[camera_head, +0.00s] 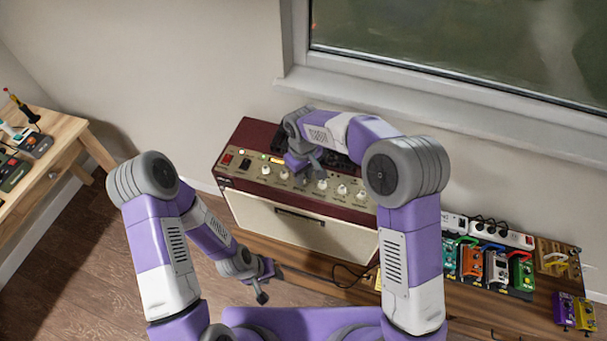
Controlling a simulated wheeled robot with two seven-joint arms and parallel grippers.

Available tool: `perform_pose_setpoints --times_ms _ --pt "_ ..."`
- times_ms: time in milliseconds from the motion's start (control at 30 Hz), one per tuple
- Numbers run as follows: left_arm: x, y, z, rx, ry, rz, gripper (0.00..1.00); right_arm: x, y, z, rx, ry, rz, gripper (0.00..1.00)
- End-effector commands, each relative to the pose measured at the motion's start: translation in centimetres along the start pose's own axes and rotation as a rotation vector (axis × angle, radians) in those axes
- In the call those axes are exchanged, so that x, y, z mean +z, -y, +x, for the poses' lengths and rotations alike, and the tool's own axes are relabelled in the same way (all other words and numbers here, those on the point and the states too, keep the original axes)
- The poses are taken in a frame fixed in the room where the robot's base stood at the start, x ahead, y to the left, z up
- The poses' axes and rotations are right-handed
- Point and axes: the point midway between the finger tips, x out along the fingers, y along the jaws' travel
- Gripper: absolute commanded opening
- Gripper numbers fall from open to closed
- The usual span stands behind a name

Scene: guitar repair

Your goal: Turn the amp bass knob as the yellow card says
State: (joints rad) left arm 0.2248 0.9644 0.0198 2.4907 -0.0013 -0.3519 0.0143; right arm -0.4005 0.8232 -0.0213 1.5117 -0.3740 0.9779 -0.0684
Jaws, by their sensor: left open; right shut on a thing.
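The amp (240,145) is a dark red box with a cream front. Its top panel carries a row of white knobs (342,190), an orange light and a red switch. My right gripper (305,169) reaches down onto this panel from behind and is shut on one of the knobs, which its fingers partly hide. The knob labels are too small to read, so I cannot tell which is bass. A yellow patch (378,281), perhaps the card, shows on the bench beside my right forearm; no writing on it is legible. My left gripper (262,285) is open and empty, low in front of the amp.
The amp stands on a wooden bench (480,305) under a window. Right of it are a power strip (500,233) and several coloured pedals (470,264). A cable lies near the amp's front right. Another table (65,130) with tools stands at the far left.

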Motion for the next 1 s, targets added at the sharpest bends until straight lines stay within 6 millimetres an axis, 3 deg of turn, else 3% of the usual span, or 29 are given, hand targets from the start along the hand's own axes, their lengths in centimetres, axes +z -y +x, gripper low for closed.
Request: perform_pose_setpoints --times_ms 400,967,1000 --pt "-0.01 0.09 0.25 0.0 0.0 0.0 0.43 -0.24 0.02 -0.25 0.0 -0.009 0.192 0.0" --pt "-0.01 0.1 0.27 0.0 0.0 0.0 0.43 -0.27 -0.04 -0.31 0.001 -0.011 0.22 0.0" --pt "-0.01 0.1 0.27 0.0 0.0 0.0 0.43 -0.27 -0.04 -0.31 0.001 -0.011 0.22 0.26"
